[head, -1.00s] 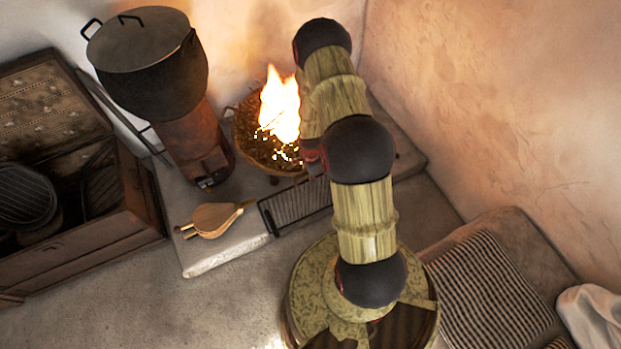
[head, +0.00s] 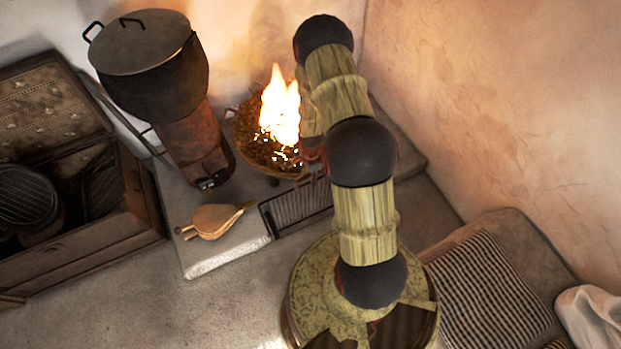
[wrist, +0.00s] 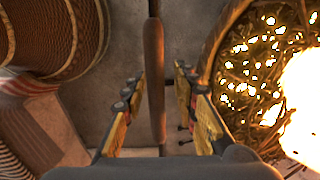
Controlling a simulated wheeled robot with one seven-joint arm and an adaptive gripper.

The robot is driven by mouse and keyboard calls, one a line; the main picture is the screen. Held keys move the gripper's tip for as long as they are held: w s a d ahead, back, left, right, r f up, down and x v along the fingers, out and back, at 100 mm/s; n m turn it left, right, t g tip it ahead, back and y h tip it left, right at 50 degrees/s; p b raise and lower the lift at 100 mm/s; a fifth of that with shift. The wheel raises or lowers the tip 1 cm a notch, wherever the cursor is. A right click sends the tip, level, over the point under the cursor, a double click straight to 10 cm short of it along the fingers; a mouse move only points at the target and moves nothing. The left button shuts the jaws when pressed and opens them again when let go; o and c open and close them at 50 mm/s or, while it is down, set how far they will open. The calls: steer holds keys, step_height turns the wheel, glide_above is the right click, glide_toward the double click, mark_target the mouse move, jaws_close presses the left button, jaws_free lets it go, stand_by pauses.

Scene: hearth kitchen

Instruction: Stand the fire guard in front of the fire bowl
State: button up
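The fire guard (head: 296,208) is a dark barred grille at the front edge of the hearth ledge, in front of the fire bowl (head: 246,143). Its right end is partly hidden by my arm. In the wrist view the guard's dark rail (wrist: 154,50) shows edge-on from above, so the guard looks upright. My gripper (wrist: 160,92) is open around this rail, with a finger on each side and gaps visible between them. The burning bowl lies to the right of the rail (wrist: 213,48), apart from it. In the head view my gripper is mostly hidden behind the arm.
Bellows (head: 215,220) lie on the ledge (head: 205,258) left of the guard. A large pot (head: 155,75) stands on a clay stove (head: 195,150) left of the fire. An open chest (head: 95,245) is at far left, a striped cushion (head: 490,295) at right.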

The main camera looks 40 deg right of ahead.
step_height(320, 180, up, 10)
steer(key=p, duration=0.3)
steer(key=shift+f, duration=0.1)
steer(key=w+a+r+n+t, duration=0.1)
steer(key=a+r+n, duration=0.2)
steer(key=r, duration=0.7)
steer(key=w+a+r+n+t, duration=0.1)
steer(key=a+r+n, duration=0.2)
steer(key=r, duration=0.7)
steer(key=w+a+r+n+t, duration=0.1)
steer(key=a+r+n, duration=0.2)
steer(key=r, duration=0.8)
steer(key=s+a+r+n+t, duration=0.1)
steer(key=s+a+r+n, duration=0.5)
steer(key=s+r, duration=0.3)
steer(key=s+a+r+n+t, duration=0.1)
steer(key=s+a+r+n, duration=0.4)
steer(key=s+r, duration=0.4)
steer(key=shift+s+a+r+n+t, duration=0.3)
steer(key=shift+s+a+r+n, duration=0.15)
steer(key=shift+a, duration=0.1)
